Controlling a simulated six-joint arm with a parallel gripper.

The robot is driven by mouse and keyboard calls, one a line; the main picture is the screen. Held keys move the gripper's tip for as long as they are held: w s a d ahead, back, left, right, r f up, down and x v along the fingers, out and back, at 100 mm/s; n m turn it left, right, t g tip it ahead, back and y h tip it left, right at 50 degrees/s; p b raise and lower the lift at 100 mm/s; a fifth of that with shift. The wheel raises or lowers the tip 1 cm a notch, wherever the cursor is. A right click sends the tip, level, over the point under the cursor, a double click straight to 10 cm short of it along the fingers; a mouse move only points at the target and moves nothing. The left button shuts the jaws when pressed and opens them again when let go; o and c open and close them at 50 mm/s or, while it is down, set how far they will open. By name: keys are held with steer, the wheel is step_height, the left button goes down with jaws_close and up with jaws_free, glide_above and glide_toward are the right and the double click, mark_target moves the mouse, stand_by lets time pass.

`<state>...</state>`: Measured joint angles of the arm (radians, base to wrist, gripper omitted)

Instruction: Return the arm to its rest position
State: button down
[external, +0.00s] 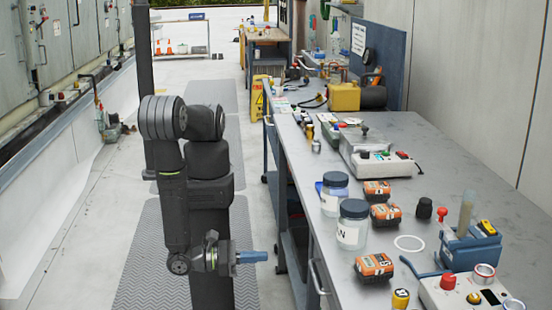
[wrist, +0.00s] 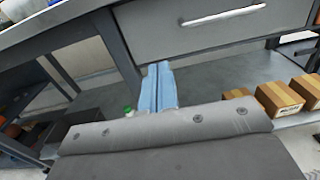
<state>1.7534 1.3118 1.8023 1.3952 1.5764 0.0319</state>
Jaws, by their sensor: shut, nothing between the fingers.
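My arm stands on its dark column at the left of the bench in the external view, with its forearm hanging down. My gripper (external: 252,257) points right toward the bench's side, below the top. Its blue fingers are together and nothing shows between them. In the wrist view the blue fingers of my gripper (wrist: 158,85) are pressed side by side, in front of the bench's lower shelf and below a drawer (wrist: 205,30). The gripper appears apart from the bench.
The grey bench (external: 440,150) holds two jars (external: 352,228), orange-black battery packs (external: 374,267), a blue holder (external: 470,250) and test boxes (external: 381,165). Cardboard boxes (wrist: 280,97) sit on the lower shelf. Floor mats (external: 150,255) lie around my column; the aisle left is clear.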

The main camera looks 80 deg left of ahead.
steer(key=shift+w, duration=0.1)
steer(key=w, duration=1.3)
steer(key=shift+w, duration=0.4)
steer(key=c, duration=2.2)
jaws_free()
